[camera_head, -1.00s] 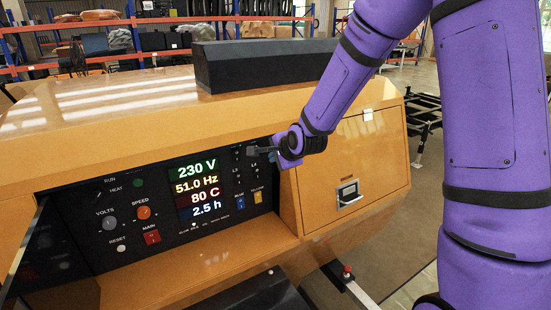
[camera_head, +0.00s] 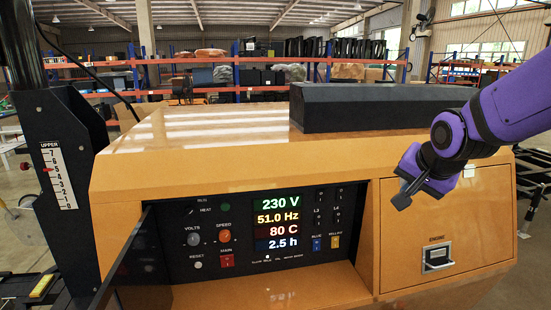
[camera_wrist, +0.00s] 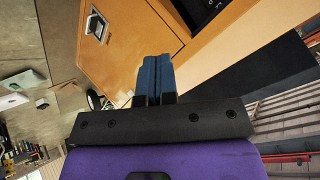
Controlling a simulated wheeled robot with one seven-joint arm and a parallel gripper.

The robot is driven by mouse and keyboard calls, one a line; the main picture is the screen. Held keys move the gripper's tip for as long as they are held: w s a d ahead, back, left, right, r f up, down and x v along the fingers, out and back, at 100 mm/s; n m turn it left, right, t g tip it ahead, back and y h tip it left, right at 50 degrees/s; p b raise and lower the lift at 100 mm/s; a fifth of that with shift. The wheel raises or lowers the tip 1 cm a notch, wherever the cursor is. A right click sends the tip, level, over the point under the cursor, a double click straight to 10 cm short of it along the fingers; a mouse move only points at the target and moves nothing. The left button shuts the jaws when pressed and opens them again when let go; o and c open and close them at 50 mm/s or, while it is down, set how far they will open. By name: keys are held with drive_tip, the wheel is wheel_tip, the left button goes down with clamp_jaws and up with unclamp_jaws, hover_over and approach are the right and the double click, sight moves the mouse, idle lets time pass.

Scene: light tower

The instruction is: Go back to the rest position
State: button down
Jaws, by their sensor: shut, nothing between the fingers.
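My gripper (camera_head: 405,193) is at the end of my purple arm, at the right in the head view. It is in front of the orange cabinet's right part, above the engine door's latch, and looks apart from it. In the wrist view my gripper (camera_wrist: 154,75) shows its two blue fingertips pressed together, with nothing between them. The control panel (camera_head: 215,218) is to the left of my gripper. Its display (camera_head: 277,222) reads 230 V, 51.0 Hz, 80 C and 2.5 h. The panel's switches are on both sides of the display.
A long dark box (camera_head: 385,108) lies on top of the orange cabinet (camera_head: 150,155). The engine door latch (camera_head: 437,257) sits below my gripper. A black mast with an UPPER scale (camera_head: 57,176) stands at the left. Shelves (camera_head: 190,75) are far behind.

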drive_tip(key=s+d+r+n+g, duration=0.1)
drive_tip(key=s+r+n, duration=0.1)
drive_tip(key=s, duration=0.8)
drive_tip(key=s+d+r+n+g, duration=0.1)
drive_tip(key=s+r+n, duration=0.2)
drive_tip(key=s, duration=0.8)
drive_tip(key=n, duration=0.2)
drive_tip(key=shift+d+r+n, duration=0.15)
drive_tip(key=shift+d+n, duration=0.15)
drive_tip(key=shift+d, duration=0.05)
